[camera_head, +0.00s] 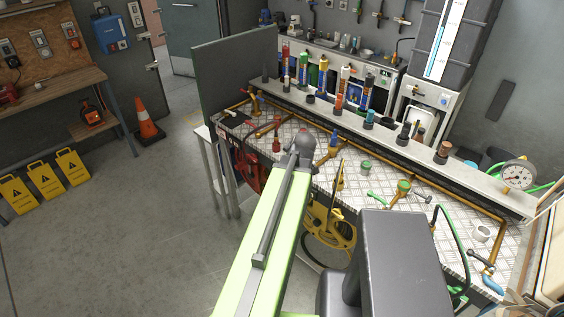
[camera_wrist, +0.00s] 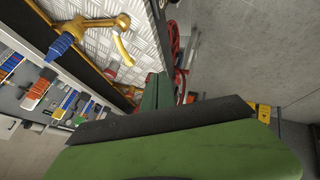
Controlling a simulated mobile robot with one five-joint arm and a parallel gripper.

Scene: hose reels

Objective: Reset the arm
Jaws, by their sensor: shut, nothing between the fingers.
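My arm reaches forward over the near edge of the metal workbench (camera_head: 345,183) in the head view. Its light green link ends in a dark rounded joint near the middle of the bench. My gripper is hidden behind the arm there. In the wrist view my gripper (camera_wrist: 157,92) shows as narrow green fingers, shut and empty, beyond a wide green and black part of my own. The fingers appear close to the bench edge. I cannot tell the exact gap.
A brass pipe tap with a blue nozzle (camera_wrist: 62,46) is near the gripper. Several coloured nozzles stand along the back ledge (camera_head: 400,142). A yellow hose reel (camera_head: 328,232) hangs at the bench front. A traffic cone (camera_head: 146,124) stands left. The floor (camera_head: 130,240) left is clear.

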